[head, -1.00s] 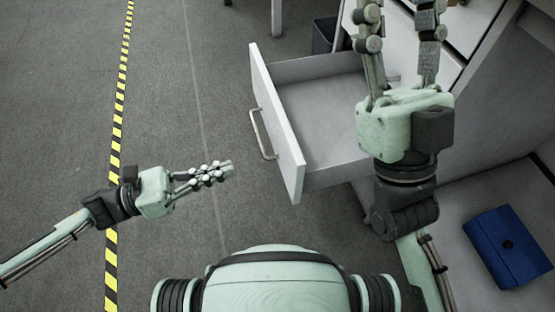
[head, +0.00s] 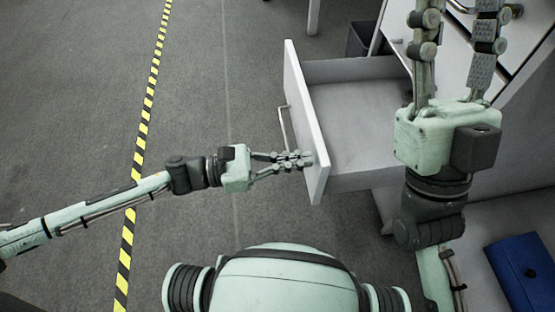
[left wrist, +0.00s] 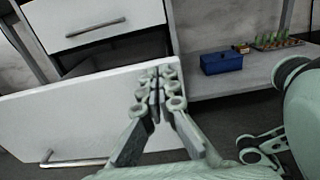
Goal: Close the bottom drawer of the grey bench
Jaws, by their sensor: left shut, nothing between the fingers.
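The bottom drawer (head: 316,130) of the grey bench stands pulled open and looks empty in the head view. Its white front panel, with a bar handle (head: 284,129), faces left. In the left wrist view the front panel (left wrist: 60,115) fills the left, with its handle (left wrist: 75,163) low on it. My left gripper (head: 305,160) is shut and empty, its fingertips at the near end of the drawer front; I cannot tell whether they touch. My right gripper (head: 458,20) is raised over the drawer's right side, its two fingers apart.
A blue box (head: 520,275) lies on a grey shelf at lower right; it also shows in the left wrist view (left wrist: 221,63). Another closed drawer (left wrist: 95,20) is above the open one. A dark bin (head: 362,38) stands behind. The floor at left, with striped tape, is clear.

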